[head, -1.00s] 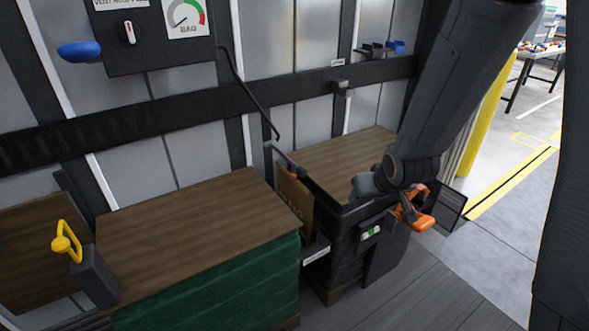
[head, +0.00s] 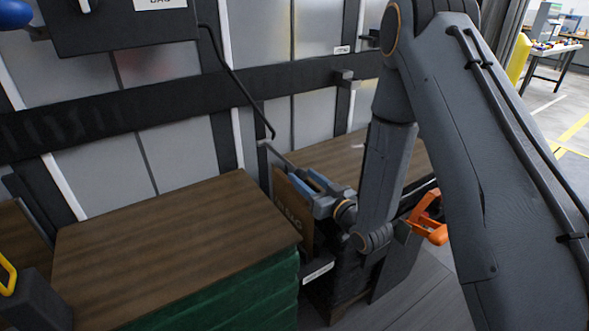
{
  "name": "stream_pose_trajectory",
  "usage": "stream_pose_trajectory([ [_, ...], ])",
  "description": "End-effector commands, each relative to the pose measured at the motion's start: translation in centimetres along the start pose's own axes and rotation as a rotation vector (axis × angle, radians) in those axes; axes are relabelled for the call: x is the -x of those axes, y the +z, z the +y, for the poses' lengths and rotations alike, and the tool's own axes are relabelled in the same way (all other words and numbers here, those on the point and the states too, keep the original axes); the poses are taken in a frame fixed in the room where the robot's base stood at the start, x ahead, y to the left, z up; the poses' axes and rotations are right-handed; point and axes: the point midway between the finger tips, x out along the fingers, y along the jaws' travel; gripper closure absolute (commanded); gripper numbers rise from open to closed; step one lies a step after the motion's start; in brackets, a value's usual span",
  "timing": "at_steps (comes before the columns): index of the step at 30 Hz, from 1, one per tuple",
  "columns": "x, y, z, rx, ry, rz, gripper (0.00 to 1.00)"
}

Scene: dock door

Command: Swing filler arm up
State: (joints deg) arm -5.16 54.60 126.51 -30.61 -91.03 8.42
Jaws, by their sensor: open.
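A thin dark bar (head: 279,156), which looks like the filler arm, slopes down to the right from a small bracket at the wall into the gap between two loads. Its lower end is hidden by my gripper. My gripper (head: 300,175) is open, with blue-lined fingers pointing up and left at the bar's lower end. I cannot tell whether the bar lies between the fingers or whether they touch. A brown bag (head: 292,212) with lettering stands upright in the gap just below and left of the fingers.
A black hose (head: 236,78) hangs from the control panel (head: 120,22) above the gap. A green load with a wooden top (head: 170,225) is at left, a dark load at right. An orange handle (head: 428,220) is right of my wrist. A yellow handle (head: 8,275) is at lower left.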

Motion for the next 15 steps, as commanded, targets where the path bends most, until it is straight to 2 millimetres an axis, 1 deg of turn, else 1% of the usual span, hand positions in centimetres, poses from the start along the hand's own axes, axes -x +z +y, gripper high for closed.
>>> stream_pose_trajectory([
  [3, -2.0, -0.1, -0.1, 0.001, -0.002, 0.001, 0.54],
  [9, -4.7, -0.1, 0.0, 0.0, 0.001, 0.001, 0.54],
  [15, -6.0, -0.1, 0.2, 0.0, 0.004, 0.0, 0.54],
])
